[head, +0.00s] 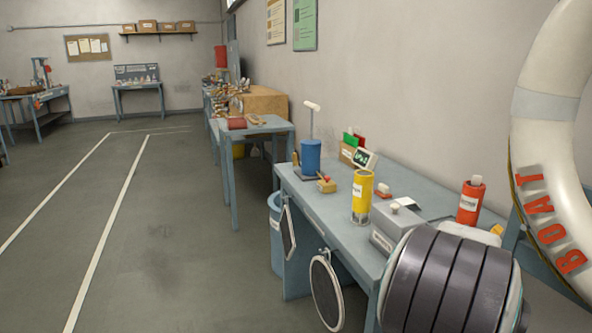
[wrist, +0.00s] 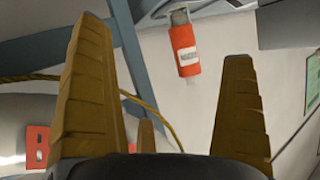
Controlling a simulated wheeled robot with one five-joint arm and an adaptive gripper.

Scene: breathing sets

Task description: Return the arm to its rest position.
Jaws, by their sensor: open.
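My gripper (wrist: 164,38) shows in the wrist view with its two brown ribbed fingers spread wide apart. Nothing is held between them. A red cylinder with a white label (wrist: 187,48) appears beyond the gap, apart from the fingers. In the head view my arm fills the lower right as a dark banded rounded part in front of the workbench (head: 340,215). The fingers cannot be made out in the head view.
On the bench stand a yellow cylinder (head: 362,197), a red cylinder (head: 470,202), a blue cylinder (head: 310,157) and a grey box (head: 398,222). A white lifebuoy (head: 545,60) is close at right. Open floor (head: 165,240) lies left.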

